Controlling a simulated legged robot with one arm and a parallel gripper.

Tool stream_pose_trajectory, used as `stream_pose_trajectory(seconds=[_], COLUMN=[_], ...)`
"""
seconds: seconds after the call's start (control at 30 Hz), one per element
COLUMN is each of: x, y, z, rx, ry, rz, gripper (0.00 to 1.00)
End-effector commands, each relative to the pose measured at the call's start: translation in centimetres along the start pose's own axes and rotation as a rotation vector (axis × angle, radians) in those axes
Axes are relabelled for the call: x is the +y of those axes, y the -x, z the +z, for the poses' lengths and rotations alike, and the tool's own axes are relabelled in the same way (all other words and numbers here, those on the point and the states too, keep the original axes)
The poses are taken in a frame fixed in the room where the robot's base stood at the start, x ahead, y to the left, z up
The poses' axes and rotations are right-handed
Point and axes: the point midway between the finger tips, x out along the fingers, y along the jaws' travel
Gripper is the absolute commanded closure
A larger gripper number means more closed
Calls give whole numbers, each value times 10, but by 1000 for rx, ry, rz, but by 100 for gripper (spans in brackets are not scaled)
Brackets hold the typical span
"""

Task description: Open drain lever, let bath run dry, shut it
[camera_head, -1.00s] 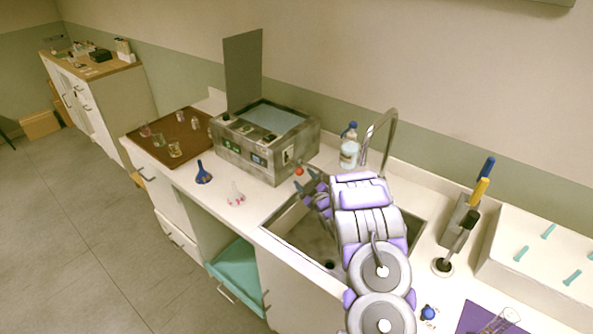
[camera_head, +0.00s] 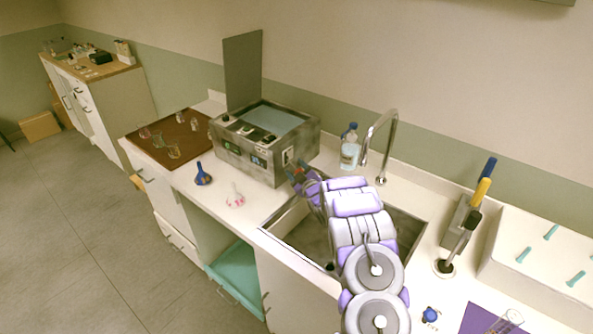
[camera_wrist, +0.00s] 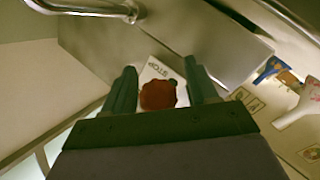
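The bath (camera_head: 262,160) is a stained grey metal box on the counter with its lid (camera_head: 243,70) raised. A pale blue surface (camera_head: 275,118) shows inside it. The drain lever's red knob (camera_wrist: 158,95) is in the wrist view, before a small white label (camera_wrist: 160,70) with dark lettering, too small to read surely. My gripper (camera_wrist: 163,92) is open, with one teal finger on each side of the knob and small gaps visible. In the head view my gripper (camera_head: 299,174) is at the bath's right end and largely covers the knob. The lever's shaft is hidden.
My arm reaches over the sink (camera_head: 290,218). A curved tap (camera_head: 391,140) and a clear blue-capped bottle (camera_head: 350,150) stand behind. A blue funnel (camera_head: 203,175) and a pink-and-white flask (camera_head: 235,198) stand in front of the bath. A brown tray (camera_head: 160,150) holds glassware.

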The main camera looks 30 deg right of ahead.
Motion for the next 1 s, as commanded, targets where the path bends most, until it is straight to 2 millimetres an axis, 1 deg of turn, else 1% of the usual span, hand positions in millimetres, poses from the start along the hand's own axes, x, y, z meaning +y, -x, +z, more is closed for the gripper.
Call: stream_pose_trajectory(seconds=[0.03, 0.07, 0.5, 0.6, 1.0], x=[0, 0, 0, 0, 1], y=[0, 0, 0, 0, 0], z=[0, 0, 0, 0, -2], rx=[0, 0, 1, 1, -12], ry=[0, 0, 0, 0, 10], rz=[0, 0, 0, -1, -11], gripper=[47, 50, 92, 100, 100])
